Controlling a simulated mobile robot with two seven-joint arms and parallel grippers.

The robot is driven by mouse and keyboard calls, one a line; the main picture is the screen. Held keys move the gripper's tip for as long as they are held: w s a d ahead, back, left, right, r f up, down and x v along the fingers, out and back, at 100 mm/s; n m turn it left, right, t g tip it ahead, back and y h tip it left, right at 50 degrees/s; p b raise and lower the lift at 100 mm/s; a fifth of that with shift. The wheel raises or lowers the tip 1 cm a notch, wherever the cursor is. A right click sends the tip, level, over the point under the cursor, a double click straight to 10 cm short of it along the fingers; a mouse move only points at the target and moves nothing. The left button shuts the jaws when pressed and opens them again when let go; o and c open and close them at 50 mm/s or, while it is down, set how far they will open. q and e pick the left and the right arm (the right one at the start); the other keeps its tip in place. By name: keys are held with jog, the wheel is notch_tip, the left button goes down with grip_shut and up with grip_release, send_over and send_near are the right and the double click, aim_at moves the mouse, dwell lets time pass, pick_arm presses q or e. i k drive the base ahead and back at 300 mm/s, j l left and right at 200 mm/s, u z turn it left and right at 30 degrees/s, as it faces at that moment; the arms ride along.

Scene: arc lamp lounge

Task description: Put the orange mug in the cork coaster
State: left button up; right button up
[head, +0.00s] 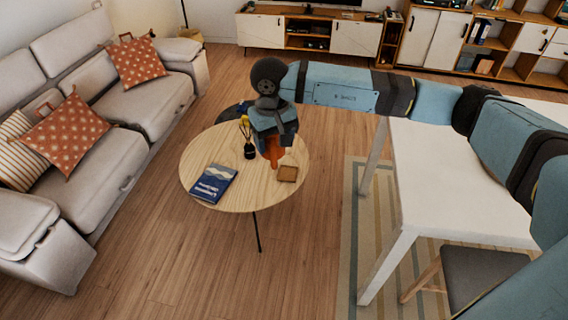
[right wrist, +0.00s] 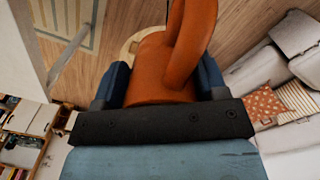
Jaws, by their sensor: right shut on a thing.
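The orange mug (head: 272,149) is over the round wooden table in the head view, partly hidden behind my right gripper (head: 272,137). In the right wrist view the mug (right wrist: 160,70) fills the space between the two blue fingers of my right gripper (right wrist: 160,84), which is shut on it; its handle points up in that picture. The square cork coaster (head: 287,174) lies on the table, just right of and nearer than the mug. I cannot tell whether the mug touches the table. My left gripper is not in view.
The round table (head: 233,146) also bears a blue book (head: 214,183) and a dark vase with yellow stems (head: 249,147). A white table (head: 440,175) stands at the right, under my right arm. A grey sofa (head: 145,95) is at the left.

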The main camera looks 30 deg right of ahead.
aim_at(286, 176)
jog(key=i+z, duration=0.25)
jog(key=i, duration=1.1)
jog(key=i+l, duration=0.2)
jog(key=i, duration=0.15)
jog(key=i+l+z, duration=0.15)
jog(key=i+l, duration=0.1)
jog(key=i, duration=0.05)
